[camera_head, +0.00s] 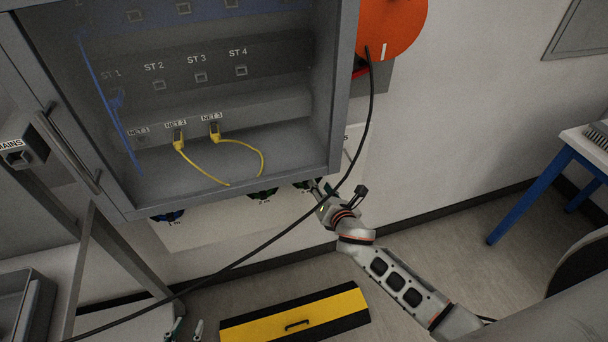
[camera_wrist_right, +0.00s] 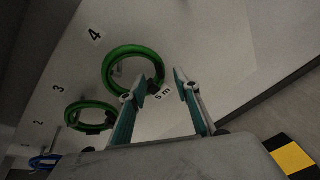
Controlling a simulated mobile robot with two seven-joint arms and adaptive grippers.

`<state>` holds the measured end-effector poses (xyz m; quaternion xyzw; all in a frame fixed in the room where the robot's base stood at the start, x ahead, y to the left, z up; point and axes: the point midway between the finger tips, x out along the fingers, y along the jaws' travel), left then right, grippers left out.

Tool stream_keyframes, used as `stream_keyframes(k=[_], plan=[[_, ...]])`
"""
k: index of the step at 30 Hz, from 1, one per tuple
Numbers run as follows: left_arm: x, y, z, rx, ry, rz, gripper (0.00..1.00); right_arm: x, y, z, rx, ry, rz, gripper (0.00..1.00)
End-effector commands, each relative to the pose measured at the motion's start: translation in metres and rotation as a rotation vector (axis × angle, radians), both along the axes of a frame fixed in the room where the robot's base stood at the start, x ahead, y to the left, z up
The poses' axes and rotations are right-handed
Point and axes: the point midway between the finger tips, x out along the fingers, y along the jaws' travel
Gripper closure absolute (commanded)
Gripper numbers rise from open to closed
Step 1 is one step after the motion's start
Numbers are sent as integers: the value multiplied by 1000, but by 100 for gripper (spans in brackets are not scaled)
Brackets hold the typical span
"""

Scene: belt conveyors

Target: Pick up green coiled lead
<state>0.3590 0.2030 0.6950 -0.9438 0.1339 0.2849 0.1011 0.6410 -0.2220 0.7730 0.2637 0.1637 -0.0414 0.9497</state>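Two green coiled leads hang on the white wall panel under the cabinet. In the right wrist view the nearer green coil (camera_wrist_right: 109,71) hangs by the "4" and "5 m" labels, just beyond my right gripper (camera_wrist_right: 163,85). That gripper is open, with its left finger close to the coil's lower edge; contact cannot be told. The other green coil (camera_wrist_right: 71,116) hangs further left. In the head view the coils show partly under the cabinet edge, one green coil (camera_head: 262,194) left of my right gripper (camera_head: 318,187). My left gripper (camera_head: 187,329) shows only its spread fingertips at the bottom edge.
A blue coil (camera_head: 168,217) hangs further left. The grey cabinet (camera_head: 240,192) overhangs the coils. A black cable (camera_head: 245,257) crosses in front of the panel, close to my right gripper. A blue-legged table (camera_head: 532,200) stands right.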

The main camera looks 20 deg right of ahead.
Motion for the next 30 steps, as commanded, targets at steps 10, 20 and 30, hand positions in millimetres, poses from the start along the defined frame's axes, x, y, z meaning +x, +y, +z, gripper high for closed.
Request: stream_keyframes(k=[10,20,30], plan=[[5,-2,2,-5,-16,-1,72,44,-3,-11,3,1,-2,68],[7,-2,3,-4,-19,-1,72,49,-2,-12,4,1,-1,68],[5,-1,-1,-2,-12,-2,72,49,-2,-11,4,0,-1,100]])
